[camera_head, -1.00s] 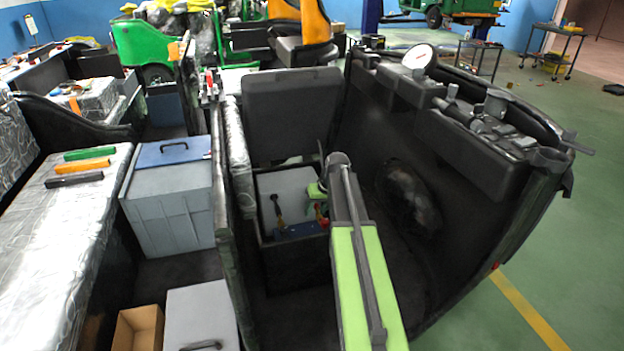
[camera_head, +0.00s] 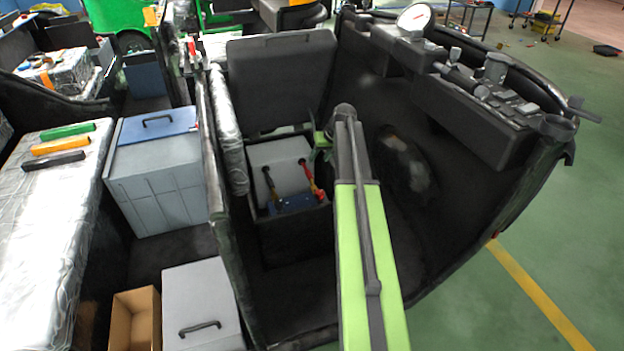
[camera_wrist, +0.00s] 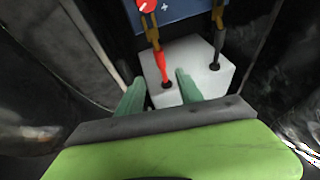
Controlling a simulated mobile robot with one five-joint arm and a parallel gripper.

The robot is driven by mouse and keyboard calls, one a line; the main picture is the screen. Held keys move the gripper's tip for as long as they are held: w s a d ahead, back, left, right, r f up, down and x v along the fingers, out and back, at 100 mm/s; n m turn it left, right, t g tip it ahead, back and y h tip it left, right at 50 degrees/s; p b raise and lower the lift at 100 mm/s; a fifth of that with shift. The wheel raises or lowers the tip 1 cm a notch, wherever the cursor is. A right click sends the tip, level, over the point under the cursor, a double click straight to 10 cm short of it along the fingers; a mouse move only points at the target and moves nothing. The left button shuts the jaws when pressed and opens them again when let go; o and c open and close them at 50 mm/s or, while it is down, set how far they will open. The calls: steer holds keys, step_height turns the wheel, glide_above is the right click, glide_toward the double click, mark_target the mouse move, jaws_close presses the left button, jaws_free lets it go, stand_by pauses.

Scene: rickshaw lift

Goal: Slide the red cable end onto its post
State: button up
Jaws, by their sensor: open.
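The red cable end (camera_wrist: 152,30) has a brass-coloured lug above a red sleeve. Its lug lies at the blue battery (camera_wrist: 185,12), close to the red post (camera_wrist: 147,5); I cannot tell whether it is around the post. The red cable (camera_head: 309,176) rises from a pale block. My gripper (camera_wrist: 160,76) is open, its two green fingers pointing toward the block, with the red sleeve in view between and beyond the tips. In the head view my gripper (camera_head: 320,148) is beside the block, partly hidden by my arm.
The pale block (camera_wrist: 205,62) also carries a black cable (camera_wrist: 218,40) to the right in the wrist view. The dark compartment walls (camera_head: 290,245) surround the battery closely. A raised dark lid (camera_head: 278,80) stands behind. A dark front panel with a gauge (camera_head: 415,17) rises at right.

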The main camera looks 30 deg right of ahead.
mark_target(310, 174)
steer(key=b+x, duration=0.9)
steer(key=x, duration=0.3)
steer(key=shift+f+b, duration=0.25)
steer(key=shift+b, duration=0.1)
steer(key=shift+r, duration=0.1)
jaws_close()
stand_by(0.4)
